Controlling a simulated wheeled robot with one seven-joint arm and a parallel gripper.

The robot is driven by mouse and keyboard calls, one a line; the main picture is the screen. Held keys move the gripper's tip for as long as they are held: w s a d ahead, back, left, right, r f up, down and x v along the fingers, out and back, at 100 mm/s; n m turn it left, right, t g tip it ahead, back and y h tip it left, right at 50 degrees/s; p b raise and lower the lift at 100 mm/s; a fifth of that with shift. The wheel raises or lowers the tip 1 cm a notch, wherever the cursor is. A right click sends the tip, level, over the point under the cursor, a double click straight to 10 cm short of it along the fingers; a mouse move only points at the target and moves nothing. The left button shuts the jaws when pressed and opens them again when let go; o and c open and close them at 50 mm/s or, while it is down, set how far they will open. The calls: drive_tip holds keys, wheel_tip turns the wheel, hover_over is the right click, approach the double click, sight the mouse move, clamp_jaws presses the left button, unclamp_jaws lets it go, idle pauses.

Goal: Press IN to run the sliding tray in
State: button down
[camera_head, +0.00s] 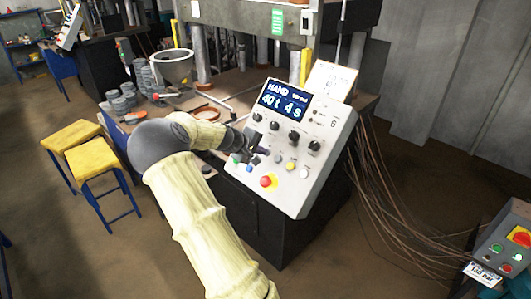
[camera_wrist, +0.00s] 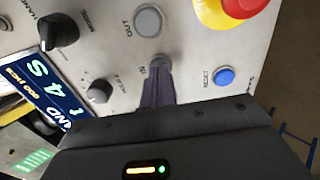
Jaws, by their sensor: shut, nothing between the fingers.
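The grey control panel (camera_head: 325,165) stands tilted at the front of the press, its display (camera_head: 283,100) reading HAND, 40 t and 4 s. My gripper (camera_head: 262,152) is shut and empty at the lower left of the panel face. In the wrist view my closed fingertips (camera_wrist: 158,80) reach the panel at the spot marked IN, covering most of the button there; I cannot tell whether it is pushed in. The grey OUT button (camera_wrist: 149,20) is beside it, uncovered. The sliding tray cannot be made out clearly behind my arm.
A red emergency stop on a yellow base (camera_head: 268,181) sits close below my gripper. A blue button (camera_wrist: 224,76) and a black knob (camera_wrist: 98,91) flank my fingertips. Yellow stools (camera_head: 94,178) stand left; cables (camera_head: 385,190) hang right of the panel.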

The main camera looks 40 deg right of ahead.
drive_tip(key=shift+d+f, duration=0.2)
idle(0.6)
idle(0.4)
drive_tip(key=p+v, duration=0.1)
drive_tip(key=v, duration=0.7)
drive_tip(key=shift+p, duration=0.3)
idle(0.4)
idle(0.4)
drive_tip(key=s+a+f+y+b, duration=0.1)
drive_tip(key=s+a+f+y, duration=0.1)
drive_tip(key=s+a, duration=0.4)
drive_tip(key=s+a+f+t+y+b, duration=0.1)
drive_tip(key=s+a+y, duration=0.3)
drive_tip(key=a, duration=1)
drive_tip(key=s+a+f+t+y+b, duration=0.1)
drive_tip(key=s+a+f+y, duration=0.3)
drive_tip(key=s+a, duration=0.6)
drive_tip(key=shift+a+m+b, duration=0.4)
drive_tip(key=shift+a+b, duration=0.2)
drive_tip(key=shift+b, duration=0.1)
